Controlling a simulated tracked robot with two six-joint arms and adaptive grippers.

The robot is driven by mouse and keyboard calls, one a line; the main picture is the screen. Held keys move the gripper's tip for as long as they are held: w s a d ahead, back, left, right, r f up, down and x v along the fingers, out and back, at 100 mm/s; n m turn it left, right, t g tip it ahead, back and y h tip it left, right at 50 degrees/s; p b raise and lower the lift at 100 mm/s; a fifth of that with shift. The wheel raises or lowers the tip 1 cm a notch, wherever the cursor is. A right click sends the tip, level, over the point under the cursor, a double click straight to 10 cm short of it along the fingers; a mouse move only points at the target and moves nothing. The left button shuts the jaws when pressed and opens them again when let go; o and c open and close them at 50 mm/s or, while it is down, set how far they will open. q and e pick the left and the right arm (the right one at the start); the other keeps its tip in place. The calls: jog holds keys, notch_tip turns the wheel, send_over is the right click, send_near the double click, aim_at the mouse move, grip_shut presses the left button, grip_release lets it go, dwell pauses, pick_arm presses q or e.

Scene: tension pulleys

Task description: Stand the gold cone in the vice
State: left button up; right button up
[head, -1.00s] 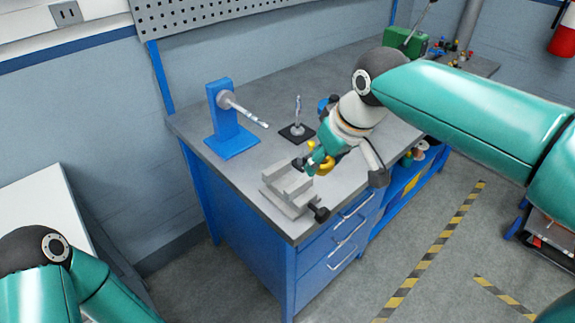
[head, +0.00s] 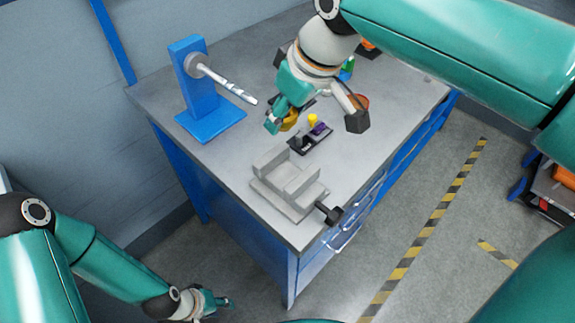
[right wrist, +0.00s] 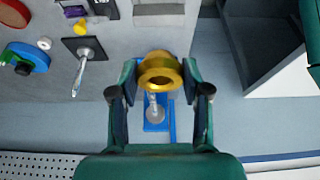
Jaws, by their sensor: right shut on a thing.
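The gold cone (head: 289,119) is held in my right gripper (head: 275,117), behind the vice in the head view and partly hidden by the fingers. In the right wrist view the cone (right wrist: 160,70) shows its round, hollow end between the fingers of my right gripper (right wrist: 160,82). The grey vice (head: 275,183) sits at the bench's near corner, its jaws apart and the gap empty, with a black handle (head: 329,213) at its front. My left gripper (head: 216,302) is low beside the bench, far from the cone; its fingers are too small to read.
A blue stand (head: 201,88) with a metal spindle rises at the left of the bench. Bare bench top (head: 235,160) lies left of the vice.

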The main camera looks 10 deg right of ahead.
aim_at(283, 173)
notch_tip(283, 173, down, 14)
jog(key=shift+d+f+b, duration=0.1)
jog(key=shift+b, duration=0.4)
jog(key=o, duration=0.7)
jog(key=shift+f, duration=0.15)
jog(key=o, duration=0.5)
jog(key=shift+r, duration=0.2)
jog(key=v, duration=1.2)
jog(key=shift+s, duration=0.1)
jog(key=shift+p, duration=0.35)
